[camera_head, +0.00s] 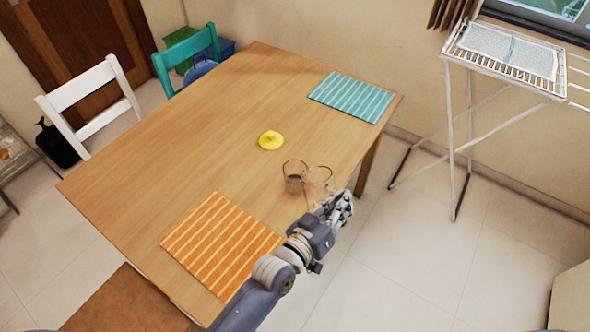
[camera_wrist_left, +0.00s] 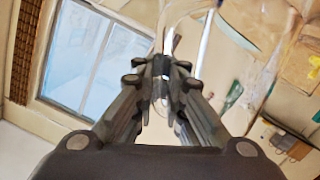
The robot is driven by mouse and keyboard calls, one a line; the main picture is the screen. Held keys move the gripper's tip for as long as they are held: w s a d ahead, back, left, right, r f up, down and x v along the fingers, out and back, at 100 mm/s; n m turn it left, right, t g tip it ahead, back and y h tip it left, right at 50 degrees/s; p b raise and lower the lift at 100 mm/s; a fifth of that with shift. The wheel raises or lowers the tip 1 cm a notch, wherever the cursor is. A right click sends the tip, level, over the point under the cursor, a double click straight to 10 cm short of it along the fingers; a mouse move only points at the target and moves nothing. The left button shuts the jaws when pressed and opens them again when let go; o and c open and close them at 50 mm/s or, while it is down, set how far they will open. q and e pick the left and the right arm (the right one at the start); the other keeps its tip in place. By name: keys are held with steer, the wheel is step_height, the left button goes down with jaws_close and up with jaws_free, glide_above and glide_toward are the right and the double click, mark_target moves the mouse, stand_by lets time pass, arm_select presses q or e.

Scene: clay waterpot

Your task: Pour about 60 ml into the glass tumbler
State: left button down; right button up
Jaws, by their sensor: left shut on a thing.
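A glass tumbler (camera_head: 293,184) stands on the table near its right edge; its lower part looks darker, but I cannot tell how much liquid is in it. My left gripper (camera_head: 339,207) is shut on a clear glass vessel (camera_head: 319,174), just right of the tumbler and appearing tilted. The two glass outlines overlap or nearly touch; I cannot tell if they touch. No stream of water can be made out. In the left wrist view, the gripper's fingers (camera_wrist_left: 163,75) are close together, with the clear vessel (camera_wrist_left: 268,75) around and beyond them. My right gripper is not in view.
A yellow knobbed lid-like piece (camera_head: 271,140) lies on the wooden table (camera_head: 215,130). An orange striped mat (camera_head: 222,245) lies at the near end, a teal striped mat (camera_head: 351,97) at the far right. Chairs line the far left. A white rack (camera_head: 505,55) stands by the wall.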

arm_select(q)
steer(key=s+f+m+b, duration=0.1)
steer(key=s+d+f+m+t+b, duration=0.1)
steer(key=shift+s+d+f+m, duration=0.1)
steer(key=shift+d+f+m, duration=0.15)
steer(key=shift+m, duration=0.15)
steer(key=shift+s+d+f+m+t+b, duration=0.3)
steer(key=shift+f+m+b, duration=0.2)
steer(key=shift+m+b, duration=0.45)
steer(key=shift+a, duration=0.15)
stand_by(0.5)
